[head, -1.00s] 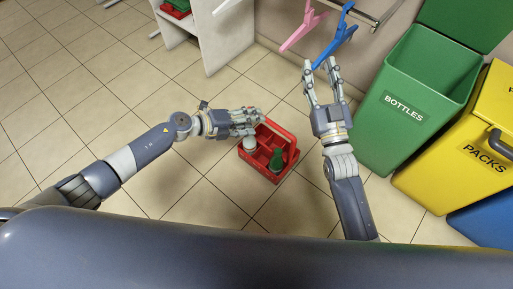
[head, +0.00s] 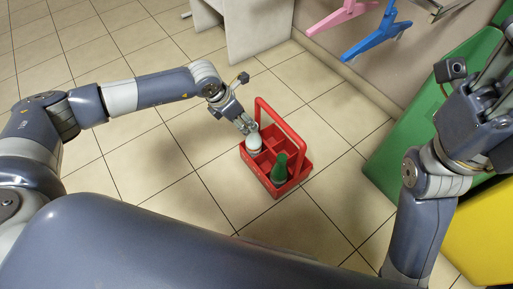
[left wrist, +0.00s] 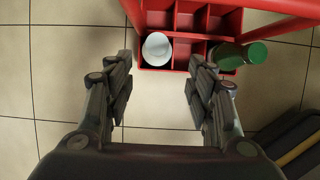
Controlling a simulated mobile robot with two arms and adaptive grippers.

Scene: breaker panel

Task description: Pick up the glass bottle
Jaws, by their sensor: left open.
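A green bottle (head: 279,170) with a green cap stands in a compartment of the red carrier (head: 262,180) on the floor. It also shows in the left wrist view (left wrist: 232,56), right of my fingers. A white round-topped item (head: 254,143) stands in another compartment; in the left wrist view (left wrist: 157,48) it lies just beyond the gap between my fingertips. My left gripper (head: 246,126) is open and empty, close to the white item. My right gripper (head: 495,85) is raised at the right, away from the carrier; its fingers are partly cut off by the frame edge.
The carrier's red handle (head: 284,128) arches over its middle. A green bin (head: 400,150) and a yellow bin (head: 480,225) stand at the right. Pink (head: 340,17) and blue (head: 375,30) hanger-like things are at the wall. The floor around the carrier is clear.

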